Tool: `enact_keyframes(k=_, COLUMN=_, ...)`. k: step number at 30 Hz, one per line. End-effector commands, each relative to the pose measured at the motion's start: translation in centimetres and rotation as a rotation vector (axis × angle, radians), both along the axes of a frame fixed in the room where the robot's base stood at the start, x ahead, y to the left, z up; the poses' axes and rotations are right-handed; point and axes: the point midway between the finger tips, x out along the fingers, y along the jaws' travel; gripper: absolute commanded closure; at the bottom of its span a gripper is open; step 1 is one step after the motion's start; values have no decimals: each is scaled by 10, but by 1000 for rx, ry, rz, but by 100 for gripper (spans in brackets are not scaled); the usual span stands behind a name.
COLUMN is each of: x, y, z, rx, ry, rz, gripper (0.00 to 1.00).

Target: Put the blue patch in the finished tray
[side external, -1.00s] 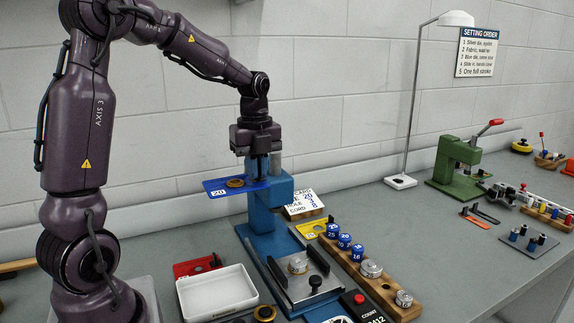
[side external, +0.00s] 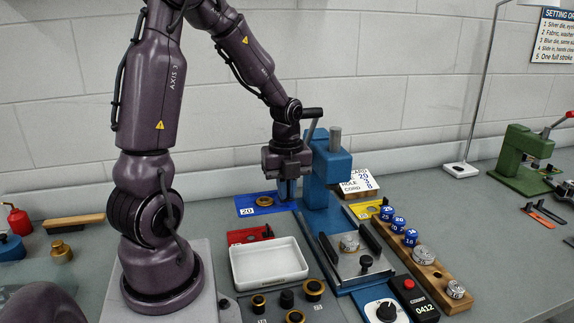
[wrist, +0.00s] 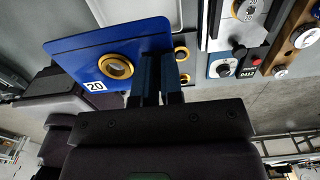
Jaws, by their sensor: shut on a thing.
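The blue patch (side external: 280,207) is a flat blue sheet with a brass ring and a white "20" label. My gripper (side external: 287,190) is shut on one edge of it. The patch is held flat, behind the white tray and left of the blue press; its exact height above the bench is hard to tell. In the wrist view the patch (wrist: 65,52) extends left from my gripper (wrist: 158,75), with its ring near the fingers. The white tray (side external: 268,279), which looks like the finished tray, appears empty in the side view.
The blue press (side external: 330,178) stands close on the right of my gripper. A red plate (side external: 242,237) lies between patch and tray. Brass-ringed dies sit in front of the tray. A wooden rack (side external: 425,268) with blue and silver dies is at the right.

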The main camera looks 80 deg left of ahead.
Motion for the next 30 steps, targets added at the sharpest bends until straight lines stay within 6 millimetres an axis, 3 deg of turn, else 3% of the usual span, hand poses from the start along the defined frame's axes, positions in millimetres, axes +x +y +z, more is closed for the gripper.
enact_keyframes(k=3, x=-1, y=-1, z=-33, rx=-6, ry=7, rz=-2, gripper=100)
enact_keyframes(k=7, x=0, y=-1, z=-58, rx=-4, ry=5, rz=-2, gripper=100)
enact_keyframes(k=17, x=0, y=0, z=-84, rx=-1, ry=2, rz=0, gripper=100)
enact_keyframes(k=30, x=0, y=0, z=-135, rx=-2, ry=3, rz=1, gripper=100)
